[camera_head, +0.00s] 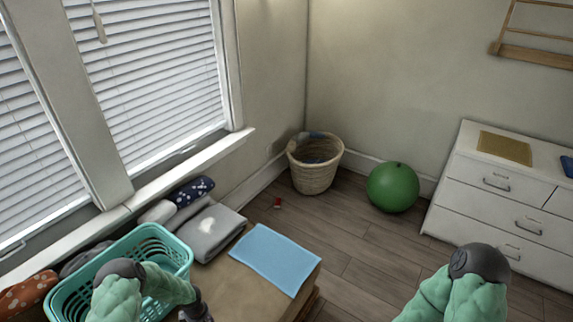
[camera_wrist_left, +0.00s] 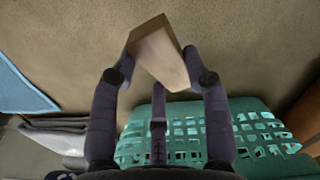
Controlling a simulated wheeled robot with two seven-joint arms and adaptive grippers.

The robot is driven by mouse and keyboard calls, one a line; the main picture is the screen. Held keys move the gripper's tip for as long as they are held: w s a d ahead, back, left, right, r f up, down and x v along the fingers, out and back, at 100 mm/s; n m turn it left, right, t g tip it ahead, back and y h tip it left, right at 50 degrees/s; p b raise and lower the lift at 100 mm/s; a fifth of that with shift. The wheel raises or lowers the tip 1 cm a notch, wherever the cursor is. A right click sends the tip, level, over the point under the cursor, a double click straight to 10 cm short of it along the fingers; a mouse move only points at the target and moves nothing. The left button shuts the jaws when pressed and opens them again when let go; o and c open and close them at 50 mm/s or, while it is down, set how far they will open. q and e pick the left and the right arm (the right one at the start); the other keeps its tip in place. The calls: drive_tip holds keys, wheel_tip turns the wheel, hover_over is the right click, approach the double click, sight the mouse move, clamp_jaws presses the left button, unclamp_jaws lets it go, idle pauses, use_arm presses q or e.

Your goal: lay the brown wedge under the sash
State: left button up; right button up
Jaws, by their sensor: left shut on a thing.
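The brown wedge (camera_wrist_left: 160,52) is a pale brown tapered block in the left wrist view. My left gripper (camera_wrist_left: 163,66) is shut on it, with a finger at each side, above a tan surface. In the head view only a dark part of this gripper (camera_head: 197,308) shows at the lower edge, and the wedge is not visible there. The window sash (camera_head: 182,153) is at the left above a white sill (camera_head: 190,168), with lowered blinds (camera_head: 150,75). The wedge is away from it. My right arm shows at the lower right, but its gripper is outside the view.
A turquoise laundry basket (camera_head: 178,248) stands below the window, beside folded grey cloths (camera_head: 213,232). A blue cloth (camera_head: 268,258) lies on the tan top (camera_head: 240,290). A wicker basket (camera_head: 314,175), green ball (camera_head: 392,188) and white dresser (camera_head: 480,190) stand farther back. Floor between is mostly clear.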

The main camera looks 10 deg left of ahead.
use_arm(q)
drive_tip(key=w+d+r+m, duration=0.3)
drive_tip(key=d+r+m, duration=0.1)
drive_tip(key=r, duration=0.4)
drive_tip(key=w+d+r+m, duration=0.2)
drive_tip(key=d+r+m, duration=0.2)
drive_tip(key=r, duration=0.3)
drive_tip(key=s+d+r+m, duration=0.2)
drive_tip(key=d+r+m, duration=0.6)
drive_tip(key=r, duration=0.6)
drive_tip(key=d, duration=0.2)
drive_tip(key=shift+s+d+m, duration=0.35)
drive_tip(key=shift+s+m, duration=0.05)
drive_tip(key=shift+a+f, duration=0.1)
